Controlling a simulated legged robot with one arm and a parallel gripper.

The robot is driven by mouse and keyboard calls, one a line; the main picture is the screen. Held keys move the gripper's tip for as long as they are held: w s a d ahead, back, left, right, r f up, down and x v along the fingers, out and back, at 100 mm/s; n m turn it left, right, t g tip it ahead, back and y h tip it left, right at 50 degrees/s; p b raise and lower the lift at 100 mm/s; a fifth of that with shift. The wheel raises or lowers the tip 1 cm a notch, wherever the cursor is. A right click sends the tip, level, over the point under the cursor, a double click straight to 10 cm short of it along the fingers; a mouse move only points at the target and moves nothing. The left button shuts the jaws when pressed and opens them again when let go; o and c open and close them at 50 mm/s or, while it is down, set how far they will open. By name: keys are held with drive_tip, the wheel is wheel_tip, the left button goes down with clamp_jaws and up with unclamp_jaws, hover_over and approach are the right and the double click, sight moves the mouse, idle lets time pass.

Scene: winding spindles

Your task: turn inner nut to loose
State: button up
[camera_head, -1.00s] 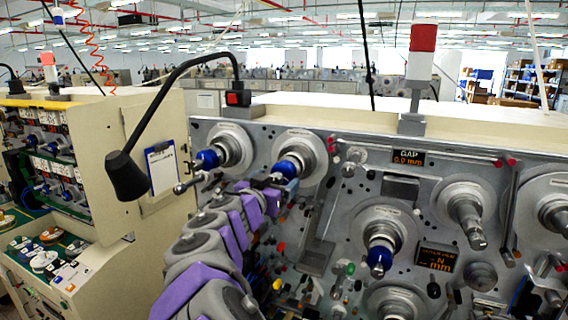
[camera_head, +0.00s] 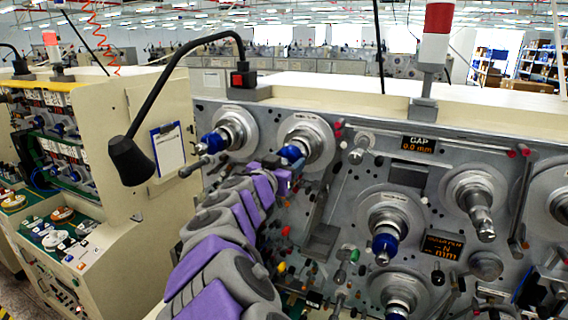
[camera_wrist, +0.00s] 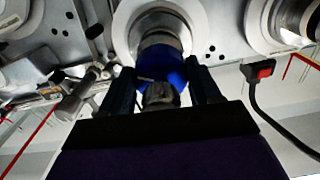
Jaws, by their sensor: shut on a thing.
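The wrist view looks straight at a metal spindle (camera_wrist: 157,33) with a blue nut (camera_wrist: 165,66) around it. My gripper (camera_wrist: 163,88) has one dark finger on each side of the blue nut and is shut on it. A grey stub end of the spindle shows between the fingers. In the head view, my purple and grey arm reaches up to the second spindle from the left on the grey machine panel. Its blue nut (camera_head: 292,152) shows just above my gripper (camera_head: 285,176). The nut's thread and how tight it is cannot be seen.
A neighbouring spindle with a blue nut (camera_head: 215,141) stands close on the left. A black lamp (camera_head: 130,160) hangs on a bent arm further left. Other spindles, a GAP display (camera_head: 419,145) and several small knobs cover the panel to the right.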

drive_tip(key=c, duration=0.3)
